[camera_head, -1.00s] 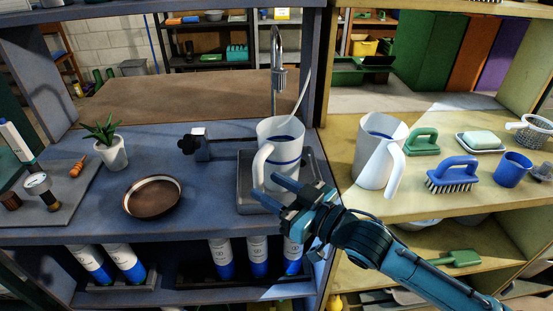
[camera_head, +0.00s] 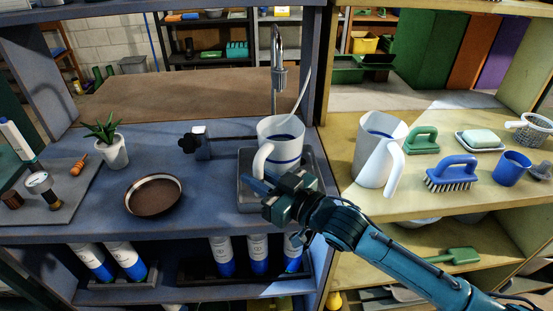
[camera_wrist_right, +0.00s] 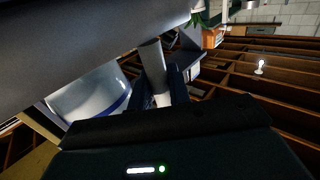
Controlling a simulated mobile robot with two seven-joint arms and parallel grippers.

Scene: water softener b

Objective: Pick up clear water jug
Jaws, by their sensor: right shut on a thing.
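The clear water jug (camera_head: 284,134), pale with a blue band, is upright over the grey tray (camera_head: 245,198) under the tap. Its handle (camera_head: 261,160) faces left and toward me. My right gripper (camera_head: 258,186) is shut on the lower part of this handle. In the right wrist view, the handle (camera_wrist_right: 153,62) runs down between the fingers (camera_wrist_right: 165,88), and the jug's body (camera_wrist_right: 90,97) is beside it at the left. My arm hides the jug's base, so contact with the tray cannot be seen. My left gripper is not in view.
A tap (camera_head: 278,70) rises behind the jug. A second white jug (camera_head: 370,158) stands on the yellow bench to the right. A brown round dish (camera_head: 154,196) and a potted plant (camera_head: 112,152) are at the left. Blue bench top between dish and tray is clear.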

